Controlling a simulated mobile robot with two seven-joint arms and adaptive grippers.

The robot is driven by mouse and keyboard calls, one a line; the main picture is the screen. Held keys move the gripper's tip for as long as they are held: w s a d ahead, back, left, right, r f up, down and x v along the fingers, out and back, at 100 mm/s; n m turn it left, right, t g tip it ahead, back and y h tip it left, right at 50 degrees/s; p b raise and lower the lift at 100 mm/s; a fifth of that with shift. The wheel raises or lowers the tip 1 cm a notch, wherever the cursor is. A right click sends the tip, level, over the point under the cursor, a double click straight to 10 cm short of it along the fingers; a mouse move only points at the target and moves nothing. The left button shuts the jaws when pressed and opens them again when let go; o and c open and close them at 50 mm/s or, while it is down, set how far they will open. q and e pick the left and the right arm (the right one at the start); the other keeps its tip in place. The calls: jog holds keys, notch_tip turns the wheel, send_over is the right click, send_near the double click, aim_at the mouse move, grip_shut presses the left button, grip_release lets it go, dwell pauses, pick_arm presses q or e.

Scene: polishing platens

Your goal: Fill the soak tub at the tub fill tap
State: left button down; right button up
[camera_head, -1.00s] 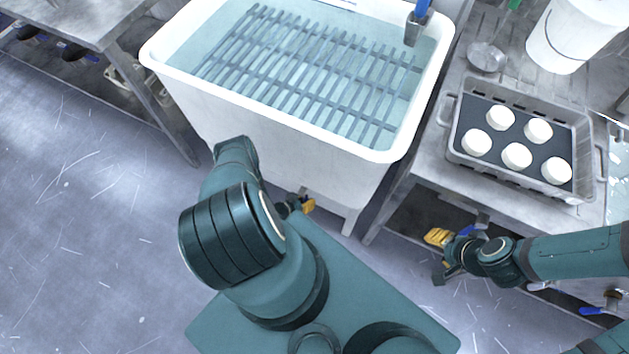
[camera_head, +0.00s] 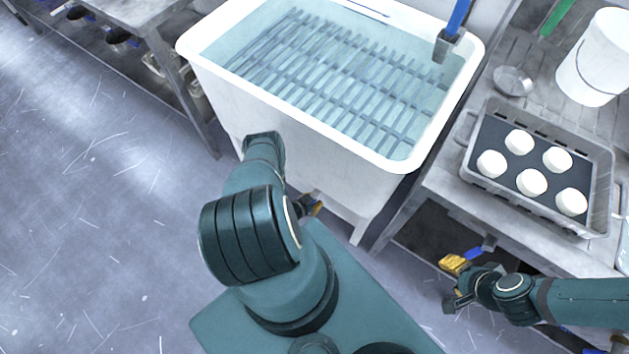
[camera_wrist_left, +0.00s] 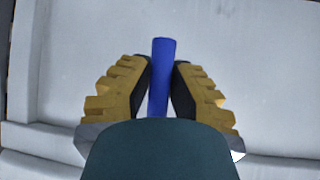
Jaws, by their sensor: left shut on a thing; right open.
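The white soak tub (camera_head: 300,125) stands ahead of me, with pale blue water and a grey slatted rack inside. A blue rod with a grey end (camera_head: 447,46) is over its back right corner; I cannot tell whether this is the fill tap. My left gripper (camera_head: 314,205) is low at the tub's front wall, partly hidden by my own arm. In the left wrist view its yellow-padded fingers are shut on a blue handle (camera_wrist_left: 162,75), with white wall behind. What the handle is fixed to is hidden. My right gripper (camera_head: 452,282) is open and empty beside the right bench.
Another bench (camera_head: 125,15) stands at the upper left. The floor (camera_head: 100,220) at left is clear.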

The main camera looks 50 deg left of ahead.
pick_arm(q)
jog(key=shift+a, duration=0.1)
jog(key=c, duration=0.9)
grip_release()
jog(key=shift+o, duration=0.2)
jog(key=v, duration=1.2)
